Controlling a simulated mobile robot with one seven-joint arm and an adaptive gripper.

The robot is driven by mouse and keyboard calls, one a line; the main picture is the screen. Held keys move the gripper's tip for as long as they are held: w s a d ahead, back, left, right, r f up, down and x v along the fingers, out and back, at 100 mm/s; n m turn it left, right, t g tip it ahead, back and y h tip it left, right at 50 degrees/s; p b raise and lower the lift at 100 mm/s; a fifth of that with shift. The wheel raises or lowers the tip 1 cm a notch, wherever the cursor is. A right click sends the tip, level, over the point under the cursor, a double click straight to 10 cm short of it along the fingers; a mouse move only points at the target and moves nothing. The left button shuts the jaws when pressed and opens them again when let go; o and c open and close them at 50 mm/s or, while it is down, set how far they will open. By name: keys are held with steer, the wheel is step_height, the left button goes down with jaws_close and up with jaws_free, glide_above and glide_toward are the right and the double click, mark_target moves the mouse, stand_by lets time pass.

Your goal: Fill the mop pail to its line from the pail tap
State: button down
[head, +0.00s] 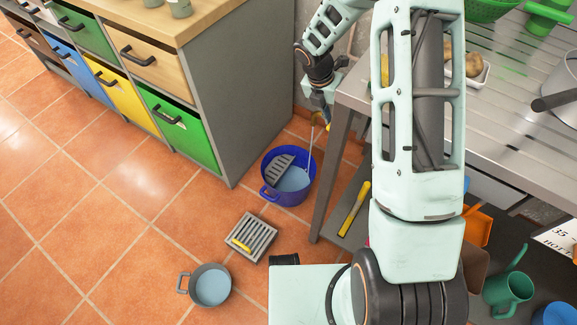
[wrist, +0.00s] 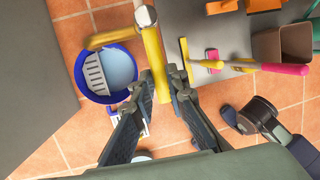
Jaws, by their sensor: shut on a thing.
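The blue mop pail (head: 266,192) stands on the floor between the cabinet and the metal table, with a grey slotted wringer (head: 277,168) at its left side and pale blue water (head: 294,180) inside. The brass-yellow pail tap (head: 318,118) is above it, and a thin pale stream appears to run down into the pail. In the wrist view, the tap's spout (wrist: 112,38) reaches over the pail (wrist: 78,78). My gripper (wrist: 159,72) is shut on the yellow tap handle (wrist: 154,55). The fill line cannot be made out.
A floor drain grate (head: 262,236) with a small yellow object and a grey pot (head: 211,287) of water are in front of the pail. The metal table (head: 520,110) and its leg are close to my arm. A cabinet (head: 240,95) with coloured drawers stands left. Open tiles lie left.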

steer(key=shift+f+b, duration=0.1)
steer(key=shift+b, duration=0.2)
steer(key=shift+f+b, duration=0.15)
steer(key=shift+b, duration=0.3)
steer(key=shift+f+b, duration=0.15)
steer(key=shift+b, duration=0.5)
steer(key=b, duration=0.2)
steer(key=t+h+b, duration=0.1)
steer(key=b, duration=0.1)
steer(key=shift+s+a+f+t+b, duration=0.2)
steer(key=shift+f+t+b, duration=0.1)
steer(key=shift+f+b, duration=0.1)
steer(key=shift+r, duration=0.1)
steer(key=c, duration=1.9)
jaws_free()
